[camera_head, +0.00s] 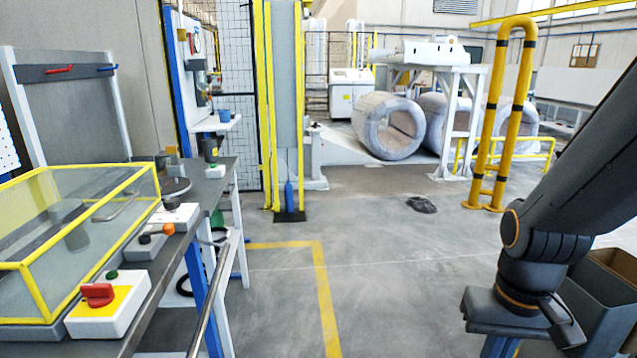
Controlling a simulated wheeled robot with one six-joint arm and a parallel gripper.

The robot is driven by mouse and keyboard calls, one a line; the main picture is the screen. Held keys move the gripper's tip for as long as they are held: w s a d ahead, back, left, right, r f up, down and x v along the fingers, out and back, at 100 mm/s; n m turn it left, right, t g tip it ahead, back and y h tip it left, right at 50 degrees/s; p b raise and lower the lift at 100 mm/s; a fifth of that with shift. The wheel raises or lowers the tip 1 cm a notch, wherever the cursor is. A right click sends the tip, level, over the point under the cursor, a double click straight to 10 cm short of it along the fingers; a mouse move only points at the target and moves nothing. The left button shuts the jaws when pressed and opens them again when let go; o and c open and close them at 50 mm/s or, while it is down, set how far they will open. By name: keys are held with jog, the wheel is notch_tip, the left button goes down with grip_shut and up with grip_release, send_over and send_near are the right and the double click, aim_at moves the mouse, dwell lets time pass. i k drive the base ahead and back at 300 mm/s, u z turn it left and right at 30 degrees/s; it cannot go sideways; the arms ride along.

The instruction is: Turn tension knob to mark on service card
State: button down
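A red rotary knob (97,294) sits on a yellow plate on a white control box at the near left, on the workbench (160,290). I cannot tell whether it is the tension knob, and its marks are too small to read. A second white box behind it carries an orange button (168,229) and a black knob (145,239). I cannot make out a service card in this view. My arm rises at the right edge and leaves the frame. My gripper is not in view.
A clear-walled case with a yellow frame (20,264) stands on the bench at left. A metal rail (210,309) runs along the bench front. Large wrapped coils (387,127) and a yellow barrier (497,130) stand farther back. The grey floor in the middle is mostly clear, with a dark heap (421,204).

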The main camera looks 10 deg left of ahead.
aim_at(170, 204)
jog(key=k, duration=0.5)
jog(key=u, duration=0.35)
jog(key=i, duration=0.4)
jog(key=u, duration=1.2)
